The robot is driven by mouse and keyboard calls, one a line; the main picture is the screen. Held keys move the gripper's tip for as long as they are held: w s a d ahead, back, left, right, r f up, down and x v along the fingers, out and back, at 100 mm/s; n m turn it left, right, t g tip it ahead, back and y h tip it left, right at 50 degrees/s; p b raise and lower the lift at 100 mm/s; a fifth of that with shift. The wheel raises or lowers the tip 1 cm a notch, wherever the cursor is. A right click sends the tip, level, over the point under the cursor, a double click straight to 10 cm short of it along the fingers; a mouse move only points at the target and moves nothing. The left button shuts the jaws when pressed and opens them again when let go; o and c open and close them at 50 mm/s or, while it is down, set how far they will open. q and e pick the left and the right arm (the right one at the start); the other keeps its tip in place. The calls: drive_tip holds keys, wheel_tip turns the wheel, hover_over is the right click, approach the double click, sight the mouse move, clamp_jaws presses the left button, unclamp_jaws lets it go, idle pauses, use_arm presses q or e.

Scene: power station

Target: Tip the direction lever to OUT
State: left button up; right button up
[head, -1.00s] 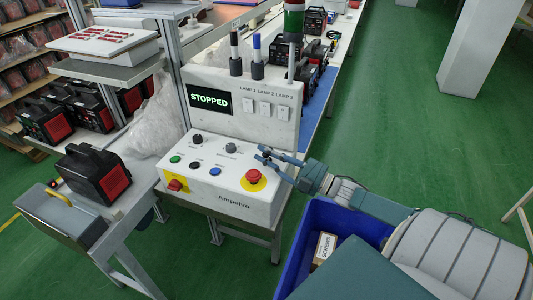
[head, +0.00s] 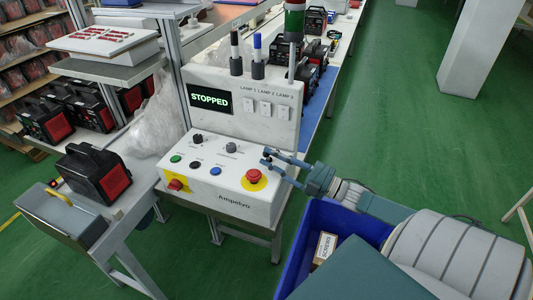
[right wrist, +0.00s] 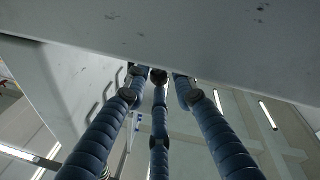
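The white control console (head: 228,202) stands at the centre of the head view, its screen (head: 209,99) reading STOPPED. Two dark knobs or levers, a left one (head: 197,138) and a right one (head: 231,146), sit at the back of its sloping top. Their labels are too small to read, so I cannot tell which is the direction lever. My right gripper (head: 265,157) is over the top's right side, right of the right knob and apart from it. Its fingers (right wrist: 158,75) are spread and empty in the right wrist view. My left gripper is not in view.
A red emergency button (head: 253,176) sits just below my right gripper. The upright panel with lamp switches (head: 264,108) rises behind. A blue bin (head: 310,222) is at front right.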

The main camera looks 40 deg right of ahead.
drive_tip(key=v, duration=1)
drive_tip(key=shift+r, duration=0.1)
